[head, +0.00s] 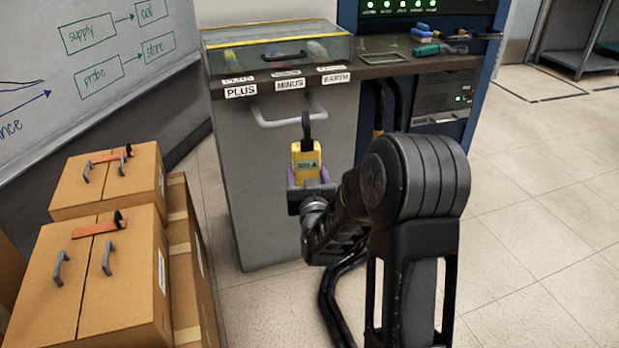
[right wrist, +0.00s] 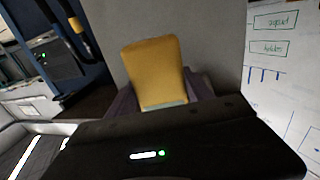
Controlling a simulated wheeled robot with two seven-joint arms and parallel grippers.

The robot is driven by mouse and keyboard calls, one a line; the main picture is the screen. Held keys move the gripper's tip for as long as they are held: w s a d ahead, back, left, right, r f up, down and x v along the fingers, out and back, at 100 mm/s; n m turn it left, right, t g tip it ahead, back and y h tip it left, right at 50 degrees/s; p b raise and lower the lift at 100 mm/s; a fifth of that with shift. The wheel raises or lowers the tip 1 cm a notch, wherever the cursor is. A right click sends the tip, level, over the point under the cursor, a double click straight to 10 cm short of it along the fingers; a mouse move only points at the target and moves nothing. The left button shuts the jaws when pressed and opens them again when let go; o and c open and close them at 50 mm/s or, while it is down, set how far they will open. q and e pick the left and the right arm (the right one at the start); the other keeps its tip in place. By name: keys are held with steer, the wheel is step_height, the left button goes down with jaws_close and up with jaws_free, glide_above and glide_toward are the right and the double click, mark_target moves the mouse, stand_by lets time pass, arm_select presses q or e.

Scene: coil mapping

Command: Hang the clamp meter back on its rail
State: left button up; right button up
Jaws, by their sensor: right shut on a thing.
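The clamp meter (head: 306,163) is yellow with a small display and a dark clamp jaw on top. It is upright in front of the grey cabinet. The rail (head: 288,115) is a pale grey bar on the upper front of that cabinet. The dark jaw overlaps the right part of the rail in the head view; I cannot tell whether it goes around the bar or is just in front. My right gripper (head: 309,180) is shut on the lower body of the meter, with purple fingers at its sides. The right wrist view shows the yellow body (right wrist: 157,72) between the fingers. My left gripper is out of view.
A clear-lidded case (head: 277,47) stands on the dark counter above PLUS, MINUS and EARTH labels. Small tools (head: 428,38) lie on the counter to the right. Cardboard boxes (head: 95,265) with handles stand at left, by a whiteboard (head: 85,60). The floor at right is open.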

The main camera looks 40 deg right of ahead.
steer(key=w+d+f+b, duration=0.2)
steer(key=w+f+b, duration=0.1)
steer(key=w, duration=0.5)
steer(key=shift+d, duration=0.35)
stand_by(0.5)
steer(key=o, duration=1.4)
steer(key=shift+s, duration=0.1)
steer(key=shift+c, duration=0.2)
steer(key=o, duration=0.4)
steer(key=shift+f, duration=0.1)
